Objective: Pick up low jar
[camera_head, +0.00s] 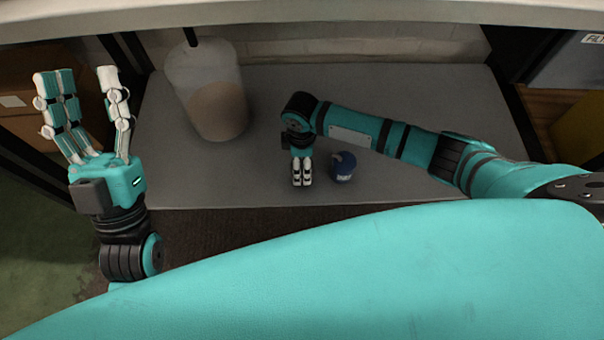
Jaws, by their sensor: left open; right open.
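The low jar (343,167) is a small, dark blue, squat container with a paler top. It stands on the grey shelf near its front edge. My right gripper (302,178) points down just left of the jar, its white fingertips apart from it by a small gap. It is open and holds nothing; its fingers overlap in this view. My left gripper (88,100) is raised at the far left with its fingers pointing up, open and empty, away from the jar.
A tall translucent container (208,92) with beige contents stands at the back left of the grey shelf (240,187). A pale upper shelf (330,14) runs above. Boxes (30,90) sit at the left, and a grey bin (570,62) at the right. The shelf's middle back is clear.

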